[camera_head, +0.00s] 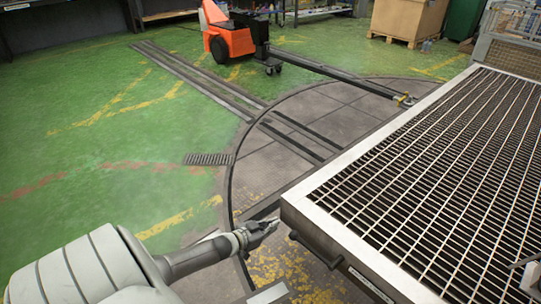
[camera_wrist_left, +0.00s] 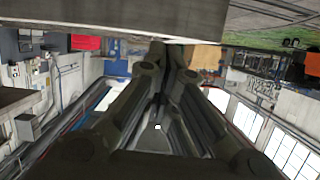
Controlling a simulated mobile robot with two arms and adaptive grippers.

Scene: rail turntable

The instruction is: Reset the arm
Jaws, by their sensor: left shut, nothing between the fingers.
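My left arm comes in from the lower left of the head view. My left gripper (camera_head: 268,227) is shut and empty, just left of the near corner of a metal grating platform (camera_head: 330,222). I cannot tell whether it touches the platform frame. In the left wrist view the shut fingers of the left gripper (camera_wrist_left: 165,62) fill the middle, with nothing between them.
The round turntable (camera_head: 345,110) with rails is set in a green floor (camera_head: 110,130). An orange machine (camera_head: 232,38) stands at the back, with a wooden crate (camera_head: 408,18) on a pallet to its right. The floor at left is clear.

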